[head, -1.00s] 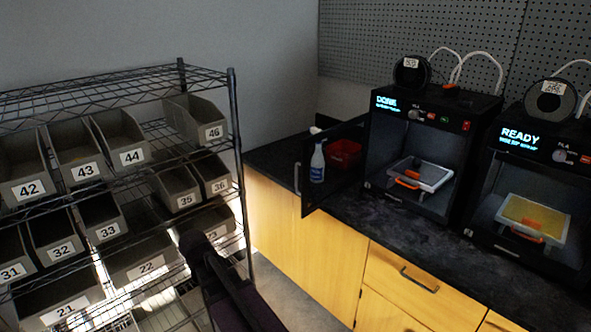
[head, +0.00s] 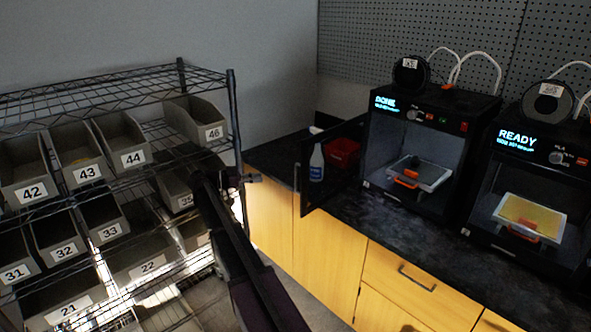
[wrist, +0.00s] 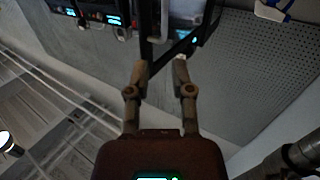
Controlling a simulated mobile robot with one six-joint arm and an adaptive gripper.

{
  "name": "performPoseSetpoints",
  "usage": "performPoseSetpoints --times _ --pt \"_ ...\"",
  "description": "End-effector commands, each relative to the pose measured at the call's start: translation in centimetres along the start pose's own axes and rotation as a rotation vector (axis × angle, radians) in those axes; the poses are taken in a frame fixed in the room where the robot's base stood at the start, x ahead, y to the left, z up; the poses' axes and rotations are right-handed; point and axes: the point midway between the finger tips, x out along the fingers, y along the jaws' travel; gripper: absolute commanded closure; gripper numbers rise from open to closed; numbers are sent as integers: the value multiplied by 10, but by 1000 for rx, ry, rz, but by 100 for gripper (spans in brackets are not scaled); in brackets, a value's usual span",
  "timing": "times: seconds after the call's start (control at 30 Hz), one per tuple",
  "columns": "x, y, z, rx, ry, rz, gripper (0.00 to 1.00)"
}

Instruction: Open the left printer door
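The left printer (head: 420,104) shows "DONE" on its display. Its dark, see-through door (head: 330,185) stands open, swung out to the left over the counter, with a pale handle (head: 297,178) on its outer edge. My gripper (head: 252,178) is left of that handle, apart from it, beside the rack post. In the wrist view my gripper (wrist: 159,66) has its two fingers spread with nothing held between them. A dark frame bar shows beyond the fingers there; I cannot tell which part it is.
A wire rack (head: 232,110) with numbered grey bins stands close to my arm. A spray bottle (head: 317,162) and a red bin (head: 345,153) show through the door. A second printer (head: 530,150) reading "READY" stands right. The dark counter (head: 400,225) is clear in front.

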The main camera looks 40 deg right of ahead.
Motion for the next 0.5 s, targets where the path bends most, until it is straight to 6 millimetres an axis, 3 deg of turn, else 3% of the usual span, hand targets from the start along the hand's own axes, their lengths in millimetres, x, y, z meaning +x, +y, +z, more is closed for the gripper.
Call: performPoseSetpoints --times 0.17,0.5 --pt "1 -8 -11 67 49 17 70" --pt "1 -8 -11 69 51 16 70"
